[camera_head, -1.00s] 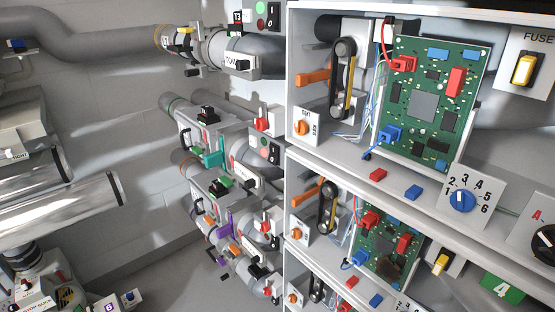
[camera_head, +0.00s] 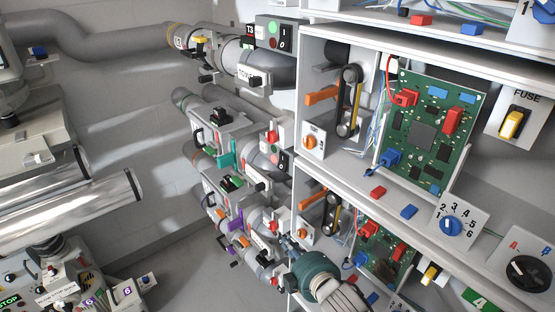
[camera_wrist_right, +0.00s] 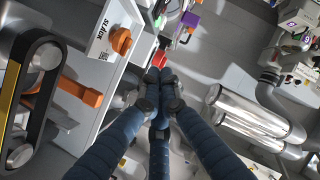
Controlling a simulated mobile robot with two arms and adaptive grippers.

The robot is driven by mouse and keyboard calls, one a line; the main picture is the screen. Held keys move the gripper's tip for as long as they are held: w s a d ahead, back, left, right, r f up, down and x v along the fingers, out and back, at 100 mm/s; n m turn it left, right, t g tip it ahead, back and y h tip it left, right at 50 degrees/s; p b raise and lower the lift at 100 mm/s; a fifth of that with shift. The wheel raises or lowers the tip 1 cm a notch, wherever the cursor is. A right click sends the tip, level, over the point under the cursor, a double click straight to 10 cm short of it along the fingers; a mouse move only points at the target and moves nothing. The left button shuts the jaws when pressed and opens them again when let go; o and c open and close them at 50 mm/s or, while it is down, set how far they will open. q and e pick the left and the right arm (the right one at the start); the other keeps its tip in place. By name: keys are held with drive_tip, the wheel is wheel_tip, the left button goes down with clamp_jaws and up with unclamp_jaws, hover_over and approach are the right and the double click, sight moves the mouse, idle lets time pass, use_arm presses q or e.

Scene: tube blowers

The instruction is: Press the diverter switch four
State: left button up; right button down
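My right gripper (camera_head: 286,242) comes in from the bottom, beside the lower pipe units and the left edge of the shelf rack. In the wrist view its blue fingers (camera_wrist_right: 159,84) converge with their tips close together, and I see nothing held between them. A red switch (camera_wrist_right: 161,60) shows just beyond the tips; contact cannot be told. No switch is legibly labelled as diverter four. A green panel marked 4 (camera_head: 478,300) sits at the bottom right, with a yellow switch (camera_head: 429,275) to its left. My left gripper is not in view.
The rack (camera_head: 297,120) holds circuit boards (camera_head: 425,135), belts and an orange knob (camera_head: 312,143). Stacked pipe units (camera_head: 240,125) with small switches stand left of it. Silver cylinders (camera_head: 60,205) and a control console (camera_head: 75,290) are at the left. Floor between is clear.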

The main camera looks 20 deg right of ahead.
sight(282, 162)
use_arm(q)
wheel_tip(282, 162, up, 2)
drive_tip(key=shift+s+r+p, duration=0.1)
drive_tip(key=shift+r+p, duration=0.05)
drive_tip(key=shift+p, duration=0.6)
use_arm(e)
wheel_tip(282, 162, up, 21)
drive_tip(key=s+a+n+t+y, duration=0.1)
drive_tip(key=a+n+t, duration=0.1)
drive_tip(key=t, duration=0.1)
drive_tip(key=shift+n, duration=0.4)
drive_tip(key=shift+a+f, duration=0.1)
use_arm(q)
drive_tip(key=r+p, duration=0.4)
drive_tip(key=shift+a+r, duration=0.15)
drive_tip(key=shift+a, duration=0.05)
use_arm(e)
drive_tip(key=w+d+f, duration=0.2)
drive_tip(key=w, duration=0.9)
drive_tip(key=shift+d+f, duration=0.15)
drive_tip(key=shift+f, duration=0.15)
